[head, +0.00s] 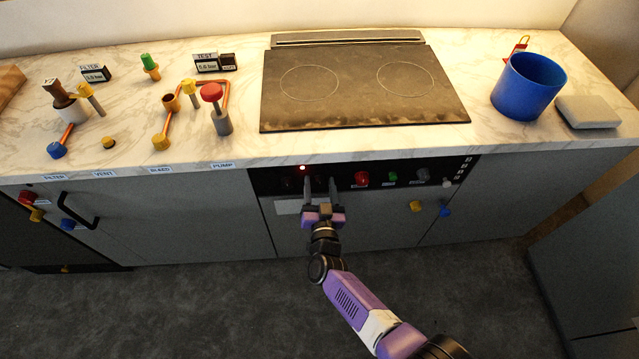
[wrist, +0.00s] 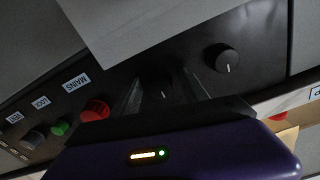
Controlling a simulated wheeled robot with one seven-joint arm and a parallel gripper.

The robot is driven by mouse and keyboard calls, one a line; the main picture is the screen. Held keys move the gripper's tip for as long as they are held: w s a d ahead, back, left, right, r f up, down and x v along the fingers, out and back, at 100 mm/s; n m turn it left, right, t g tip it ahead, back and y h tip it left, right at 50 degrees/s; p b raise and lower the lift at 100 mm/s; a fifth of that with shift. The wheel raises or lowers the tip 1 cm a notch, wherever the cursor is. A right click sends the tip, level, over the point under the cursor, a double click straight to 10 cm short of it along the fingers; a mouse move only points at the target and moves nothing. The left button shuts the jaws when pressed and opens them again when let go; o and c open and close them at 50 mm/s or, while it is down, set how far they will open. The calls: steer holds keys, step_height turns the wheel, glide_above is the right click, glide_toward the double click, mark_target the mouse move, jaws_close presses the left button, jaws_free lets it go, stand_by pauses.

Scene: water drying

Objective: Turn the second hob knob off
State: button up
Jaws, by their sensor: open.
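My gripper (head: 320,187) is open at the black control panel (head: 345,168) below the hob. Its two fingers point at the panel, one on each side of a dark knob. In the wrist view this second knob (wrist: 162,89) shows dimly between the fingers, with a short white pointer mark; I cannot tell whether the fingers touch it. The first hob knob (wrist: 222,58) is black with a white mark and stands clear of the fingers. A small red light (head: 302,168) glows on the panel above. The hob (head: 362,85) is dark with two ring outlines.
A red knob (head: 361,179), a green knob (head: 392,177) and a grey knob (head: 422,175) sit right of my gripper. The wrist view shows a MAINS label (wrist: 76,82). A blue bucket (head: 527,88) stands on the counter. The floor before the cabinets is clear.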

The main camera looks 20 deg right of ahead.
steer(key=p+v, duration=0.1)
steer(key=v, duration=0.6)
steer(key=shift+s, duration=0.25)
steer(key=shift+a, duration=0.1)
steer(key=s+a+r+n+t+y, duration=0.2)
steer(key=a+r+y, duration=0.3)
steer(key=r, duration=0.3)
steer(key=s+d+r+n+g, duration=0.1)
steer(key=s+r, duration=0.4)
steer(key=s, duration=0.6)
steer(key=s+d+r+n+g, duration=0.1)
steer(key=s+d+r, duration=0.3)
steer(key=s, duration=0.8)
steer(key=s+d+r+n+g+b, duration=0.1)
steer(key=s+d+r+n+g, duration=0.1)
steer(key=s+r, duration=0.4)
steer(key=shift+s+d+r+y, duration=0.2)
steer(key=shift+s+r+y, duration=0.1)
steer(key=shift+s, duration=2.6)
